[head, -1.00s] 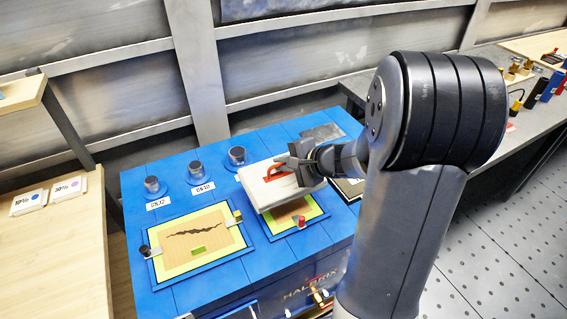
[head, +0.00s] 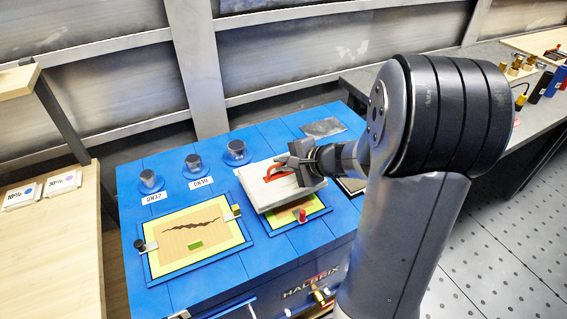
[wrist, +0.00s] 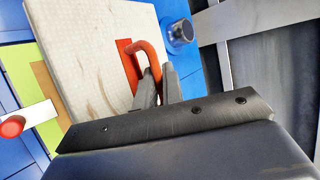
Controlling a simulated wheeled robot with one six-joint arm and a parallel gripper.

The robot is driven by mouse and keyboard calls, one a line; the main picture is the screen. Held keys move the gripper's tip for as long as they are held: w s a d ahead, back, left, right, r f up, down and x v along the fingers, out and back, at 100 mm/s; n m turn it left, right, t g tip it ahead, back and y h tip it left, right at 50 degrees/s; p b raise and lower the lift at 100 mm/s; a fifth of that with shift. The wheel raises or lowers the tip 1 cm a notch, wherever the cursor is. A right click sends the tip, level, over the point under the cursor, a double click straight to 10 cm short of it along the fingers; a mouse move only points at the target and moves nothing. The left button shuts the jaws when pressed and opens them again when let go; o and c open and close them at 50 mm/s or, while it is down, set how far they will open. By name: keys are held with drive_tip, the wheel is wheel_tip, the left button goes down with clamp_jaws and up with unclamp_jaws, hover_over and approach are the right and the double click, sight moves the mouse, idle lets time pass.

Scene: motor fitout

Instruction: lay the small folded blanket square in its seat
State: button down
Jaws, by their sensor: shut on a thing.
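The small blanket is a pale, flat square (head: 262,191) with a red handle (head: 277,173) on top. My gripper (head: 293,170) is shut on that handle, and the blanket hangs slightly tilted over its seat. The seat is the smaller yellow-green bordered patch (head: 322,206) on the blue bench; the blanket hides most of it. The wrist view shows the blanket (wrist: 85,60), the handle (wrist: 148,55) between my fingers (wrist: 158,88), and the seat's green edge (wrist: 48,130) beside it. I cannot tell whether the blanket touches the seat.
A red-topped post (head: 302,215) stands at the seat's front edge, close to the blanket. A larger yellow-green panel (head: 160,262) with a crack lies to the left. Several dark-topped round stubs (head: 194,165) stand behind. A grey sheet (head: 323,127) lies at the back.

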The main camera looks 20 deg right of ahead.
sight(283, 173)
drive_tip(key=shift+f+b, duration=1.75)
drive_tip(key=shift+b, duration=0.9)
idle(2.2)
drive_tip(key=c, duration=1.5)
unclamp_jaws()
drive_tip(key=shift+o, duration=0.2)
drive_tip(key=shift+f, duration=0.1)
drive_tip(key=p+v, duration=0.1)
drive_tip(key=v, duration=1)
drive_tip(key=shift+w+a, duration=0.1)
drive_tip(key=shift+w, duration=0.05)
drive_tip(key=b+x, duration=0.1)
drive_tip(key=x, duration=0.9)
